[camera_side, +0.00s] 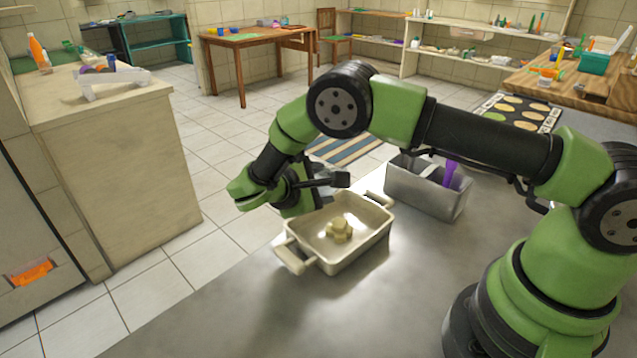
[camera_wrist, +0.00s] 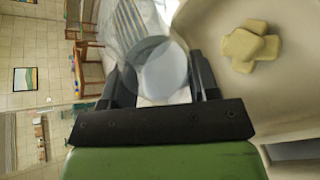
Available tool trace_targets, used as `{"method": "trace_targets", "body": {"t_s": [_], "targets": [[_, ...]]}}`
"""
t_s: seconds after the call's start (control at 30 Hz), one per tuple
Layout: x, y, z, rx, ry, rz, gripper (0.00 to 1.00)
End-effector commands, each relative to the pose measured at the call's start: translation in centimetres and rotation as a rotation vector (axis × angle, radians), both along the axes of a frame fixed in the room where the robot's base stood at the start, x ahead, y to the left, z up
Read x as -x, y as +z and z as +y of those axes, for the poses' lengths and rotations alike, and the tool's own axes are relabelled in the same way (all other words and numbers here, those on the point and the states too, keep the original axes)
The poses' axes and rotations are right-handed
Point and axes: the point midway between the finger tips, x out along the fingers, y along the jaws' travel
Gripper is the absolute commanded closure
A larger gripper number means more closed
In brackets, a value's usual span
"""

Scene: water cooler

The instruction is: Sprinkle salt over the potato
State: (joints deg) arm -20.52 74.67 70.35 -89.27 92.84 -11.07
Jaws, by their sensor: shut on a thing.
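The potato (camera_side: 339,230) is several pale yellow chunks piled in a cream baking dish (camera_side: 290,250) with two handles on the grey counter. The chunks also show at the upper right of the wrist view (camera_wrist: 251,46). My gripper (camera_wrist: 165,80) is shut on the salt shaker (camera_wrist: 164,72), a see-through cylinder with its round end toward the wrist camera. In the side view my gripper (camera_side: 325,182) is above the far left part of the dish, turned sideways. The shaker cannot be made out there. No salt grains are visible on the potato.
A metal bin (camera_side: 430,190) with a purple-handled thing in it stands right of the dish, under my arm. The grey counter (camera_side: 330,310) is clear in front of the dish. A cream cabinet (camera_side: 110,180) stands across the floor at left.

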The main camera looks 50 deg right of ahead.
Motion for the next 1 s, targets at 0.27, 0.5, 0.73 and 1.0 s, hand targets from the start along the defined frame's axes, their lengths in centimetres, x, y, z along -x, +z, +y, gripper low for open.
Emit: {"method": "trace_targets", "body": {"t_s": [0.27, 0.5, 0.73, 1.0], "targets": [[-0.05, 0.08, -0.01, 0.002, 0.000, -0.011, 0.71], [-0.56, 0.63, -0.04, 0.009, 0.002, -0.129, 0.71], [-0.89, 1.00, -0.05, 0.013, 0.001, -0.206, 0.71], [-0.90, 1.00, -0.07, 0.012, 0.000, -0.210, 0.71]]}}
